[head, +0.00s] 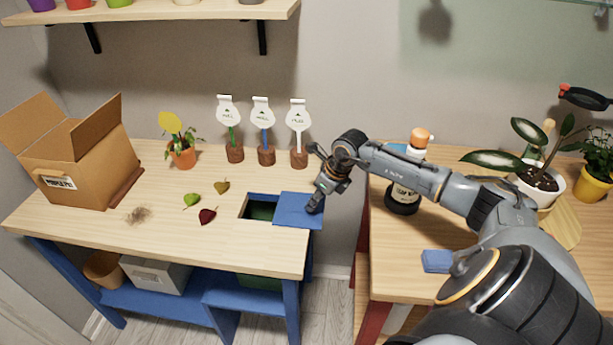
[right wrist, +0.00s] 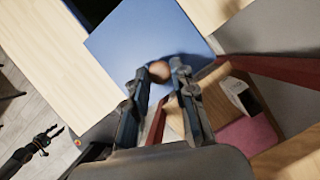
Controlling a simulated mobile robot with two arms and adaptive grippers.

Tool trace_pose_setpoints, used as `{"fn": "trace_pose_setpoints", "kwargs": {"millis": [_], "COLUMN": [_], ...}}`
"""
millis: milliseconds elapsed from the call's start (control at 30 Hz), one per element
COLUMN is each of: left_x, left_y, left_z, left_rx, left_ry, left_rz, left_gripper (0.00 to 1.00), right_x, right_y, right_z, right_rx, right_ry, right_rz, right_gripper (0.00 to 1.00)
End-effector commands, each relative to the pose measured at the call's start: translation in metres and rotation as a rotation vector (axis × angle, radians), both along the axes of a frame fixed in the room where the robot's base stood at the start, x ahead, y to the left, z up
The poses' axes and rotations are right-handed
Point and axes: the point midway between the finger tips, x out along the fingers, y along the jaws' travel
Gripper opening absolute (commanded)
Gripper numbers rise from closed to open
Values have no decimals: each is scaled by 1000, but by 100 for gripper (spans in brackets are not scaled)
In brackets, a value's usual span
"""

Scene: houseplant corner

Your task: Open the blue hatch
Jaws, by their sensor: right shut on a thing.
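The blue hatch (head: 292,208) is a flat square panel at the right end of the left table. It lies to the right of a rectangular opening (head: 247,212), part of which is uncovered and shows dark green inside. My right gripper (head: 314,203) is at the hatch's right part. In the right wrist view my right gripper (right wrist: 160,72) is shut on a small round brown knob (right wrist: 158,70) on the hatch (right wrist: 125,35). My left gripper (right wrist: 45,140) is low at the left in the right wrist view, its fingers apart and empty.
Leaves (head: 208,215), plant labels (head: 261,115), a potted plant (head: 183,155) and a cardboard box (head: 85,165) stand or lie on the left table. A gap separates it from the right table (head: 390,270), which holds a bottle, a blue block (head: 436,261) and plants.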

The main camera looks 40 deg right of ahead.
Motion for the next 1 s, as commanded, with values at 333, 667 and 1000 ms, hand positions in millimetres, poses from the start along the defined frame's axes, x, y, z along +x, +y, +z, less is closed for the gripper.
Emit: {"fn": "trace_pose_setpoints", "kwargs": {"millis": [333, 667, 1000], "left_x": [0, -1, 0], "left_y": [0, 1, 0], "left_z": [0, 0, 0], "left_rx": [0, 1, 0], "left_ry": [0, 1, 0], "left_rz": [1, 1, 0], "left_gripper": [40, 40, 40], "right_x": [2, 0, -22], "right_y": [1, 0, -9], "right_z": [1, 3, 58], "right_rx": [1, -1, -7], "right_ry": [-5, -3, -3], "right_rz": [2, 1, 3], "right_gripper": [48, 48, 48]}}
